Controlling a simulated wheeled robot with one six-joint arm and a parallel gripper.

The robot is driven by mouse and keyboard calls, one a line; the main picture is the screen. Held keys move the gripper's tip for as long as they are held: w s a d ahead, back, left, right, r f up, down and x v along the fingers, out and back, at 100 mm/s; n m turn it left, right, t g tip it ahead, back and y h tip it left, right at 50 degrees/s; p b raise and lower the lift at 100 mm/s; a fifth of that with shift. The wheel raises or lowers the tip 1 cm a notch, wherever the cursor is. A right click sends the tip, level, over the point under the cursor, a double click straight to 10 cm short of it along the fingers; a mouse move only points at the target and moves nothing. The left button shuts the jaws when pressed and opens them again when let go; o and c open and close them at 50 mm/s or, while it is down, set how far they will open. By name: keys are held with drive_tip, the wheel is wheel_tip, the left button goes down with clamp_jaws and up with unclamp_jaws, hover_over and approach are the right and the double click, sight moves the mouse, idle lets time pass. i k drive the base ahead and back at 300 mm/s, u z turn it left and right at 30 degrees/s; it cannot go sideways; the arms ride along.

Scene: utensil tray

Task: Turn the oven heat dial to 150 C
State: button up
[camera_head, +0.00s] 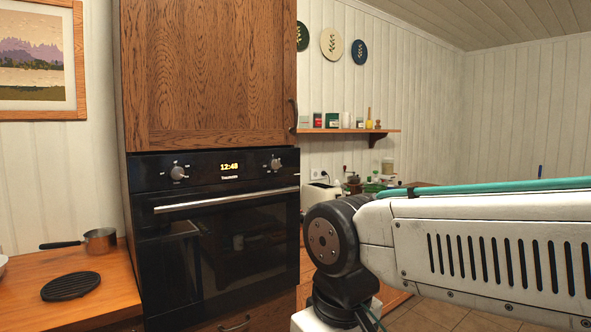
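The black built-in oven (220,240) stands left of centre, under a tall brown cabinet door. Its control panel has a left dial (178,173) and a right dial (276,164), with a lit display (230,167) reading 12:48 between them. Small white marks surround each dial, too small to read, so I cannot tell which dial sets the heat or where it points. A silver handle bar (228,199) runs across the oven door, which is shut. My white arm crosses the lower right of the view. My gripper is outside the picture.
A wall shelf (349,131) with jars hangs behind. The oven's front is unobstructed.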

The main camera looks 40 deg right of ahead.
sight(275, 164)
drive_tip(key=z, duration=0.4)
drive_tip(key=i, duration=0.65)
drive_tip(key=z, duration=0.65)
